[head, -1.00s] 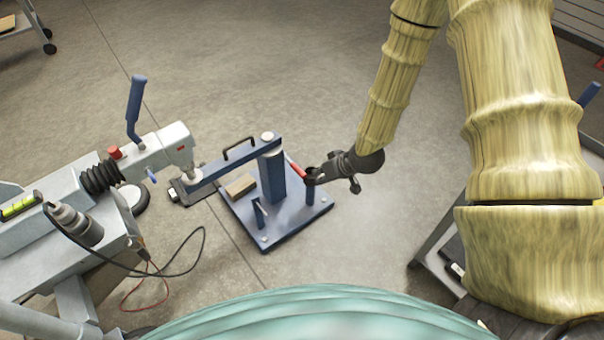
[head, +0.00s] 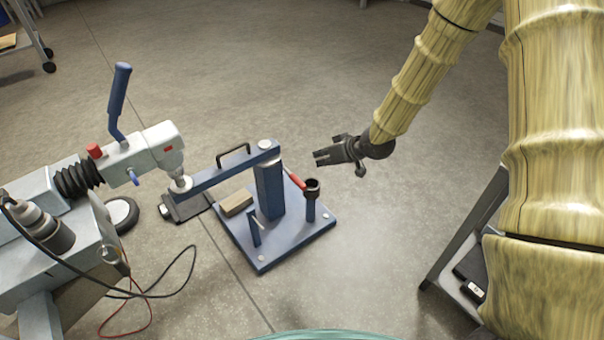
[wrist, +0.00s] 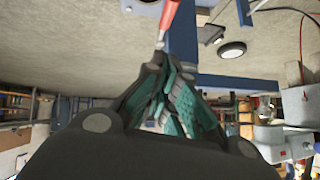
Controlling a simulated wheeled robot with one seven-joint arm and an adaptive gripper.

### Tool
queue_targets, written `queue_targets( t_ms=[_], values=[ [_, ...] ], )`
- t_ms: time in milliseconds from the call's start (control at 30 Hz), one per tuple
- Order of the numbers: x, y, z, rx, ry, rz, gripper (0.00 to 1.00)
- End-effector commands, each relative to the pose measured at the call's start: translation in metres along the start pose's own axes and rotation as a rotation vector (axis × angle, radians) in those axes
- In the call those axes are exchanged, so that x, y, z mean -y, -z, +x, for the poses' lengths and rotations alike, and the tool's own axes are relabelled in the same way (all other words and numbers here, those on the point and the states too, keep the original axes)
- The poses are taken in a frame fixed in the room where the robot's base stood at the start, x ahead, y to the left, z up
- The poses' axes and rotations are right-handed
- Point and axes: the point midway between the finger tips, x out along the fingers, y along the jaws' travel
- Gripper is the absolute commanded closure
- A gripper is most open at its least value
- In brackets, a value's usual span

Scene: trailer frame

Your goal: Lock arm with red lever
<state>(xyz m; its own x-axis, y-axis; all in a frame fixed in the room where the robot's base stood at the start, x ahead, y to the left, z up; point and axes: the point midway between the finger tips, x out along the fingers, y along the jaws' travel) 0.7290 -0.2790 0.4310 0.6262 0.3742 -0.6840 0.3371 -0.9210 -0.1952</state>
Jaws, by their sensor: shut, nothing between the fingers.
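The red lever (head: 296,180) is a short red bar beside the blue post (head: 268,190) of a blue stand, close to a dark round cup on a short blue pin. The blue arm (head: 220,172) runs from the top of the post leftward to the trailer coupling and carries a black handle. My gripper (head: 322,157) is shut and empty, up and to the right of the red lever and apart from it in the head view. In the wrist view the red lever (wrist: 171,12) shows at the top, just beyond the fingertips (wrist: 160,62).
The grey trailer coupling (head: 150,150) with a blue upright handle stands at the left. The stand's blue base plate (head: 292,238) bears a wooden block (head: 236,203). Cables hang at lower left. A grey cart (head: 455,240) stands at right. The floor between is clear.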

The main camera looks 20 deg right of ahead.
Motion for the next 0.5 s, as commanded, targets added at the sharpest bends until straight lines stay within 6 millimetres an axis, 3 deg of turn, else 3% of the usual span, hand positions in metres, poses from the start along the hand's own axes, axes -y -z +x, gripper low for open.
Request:
queue_targets(
  t_ms=[233, 500],
  values=[
    [0.0, -0.003, 0.014, 0.001, 0.0, 0.0, 1.0],
    [-0.001, -0.004, 0.057, 0.001, 0.0, -0.001, 1.0]
  ],
)
